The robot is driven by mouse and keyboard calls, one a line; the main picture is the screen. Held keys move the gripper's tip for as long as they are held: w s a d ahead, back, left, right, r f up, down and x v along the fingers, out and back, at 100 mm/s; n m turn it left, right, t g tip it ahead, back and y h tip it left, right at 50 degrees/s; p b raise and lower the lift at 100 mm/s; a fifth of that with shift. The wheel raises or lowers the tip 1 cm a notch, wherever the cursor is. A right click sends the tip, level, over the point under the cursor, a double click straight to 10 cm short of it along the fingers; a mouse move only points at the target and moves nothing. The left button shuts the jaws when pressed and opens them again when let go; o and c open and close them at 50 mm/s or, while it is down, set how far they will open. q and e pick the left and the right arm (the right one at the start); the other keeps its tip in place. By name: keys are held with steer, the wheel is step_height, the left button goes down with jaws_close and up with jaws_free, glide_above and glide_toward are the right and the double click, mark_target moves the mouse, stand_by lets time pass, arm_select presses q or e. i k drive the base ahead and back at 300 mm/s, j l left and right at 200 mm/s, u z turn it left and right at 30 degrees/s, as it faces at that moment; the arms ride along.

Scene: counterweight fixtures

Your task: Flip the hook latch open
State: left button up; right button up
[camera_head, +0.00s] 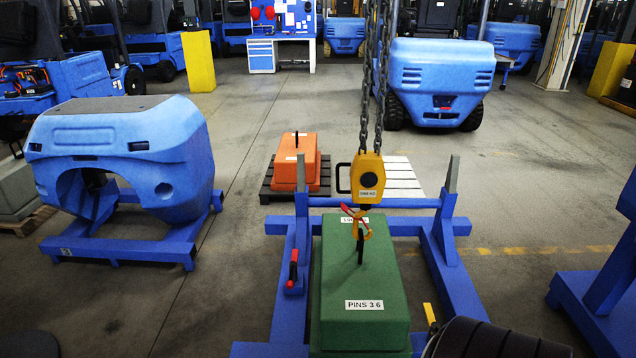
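A yellow hook block (368,180) hangs from two chains (366,70) above a green counterweight (360,290). The small yellow hook (358,226) is below the block, with a red latch (353,213) slanting across it. I cannot tell for sure at this size whether the latch is closed. A dark lifting eye (360,245) stands up from the top of the counterweight at the hook's lower end; whether the hook is through it is unclear. A black handle (343,178) sticks out on the block's left side. Neither of my grippers is in view.
A blue frame (445,265) surrounds the counterweight, with a red-handled pin (293,268) on its left. An orange weight (296,160) sits on a dark pallet behind; a white slatted pallet (400,178) is beside it. A large blue counterweight (125,150) stands left. Floor between is clear.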

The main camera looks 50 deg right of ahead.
mark_target(344, 208)
steer(key=i+j+u, duration=0.4)
steer(key=i+j, duration=0.85)
steer(key=i+z, duration=0.9)
steer(key=i+j+z, duration=0.2)
steer(key=z, duration=0.25)
steer(key=i+l+z, duration=0.1)
steer(key=i+z, duration=0.75)
steer(key=i+j+z, duration=0.1)
steer(key=i+z, duration=0.3)
steer(key=i+j+z, duration=0.25)
steer(key=z, duration=0.15)
steer(key=i+j+z, duration=0.3)
steer(key=z, duration=0.15)
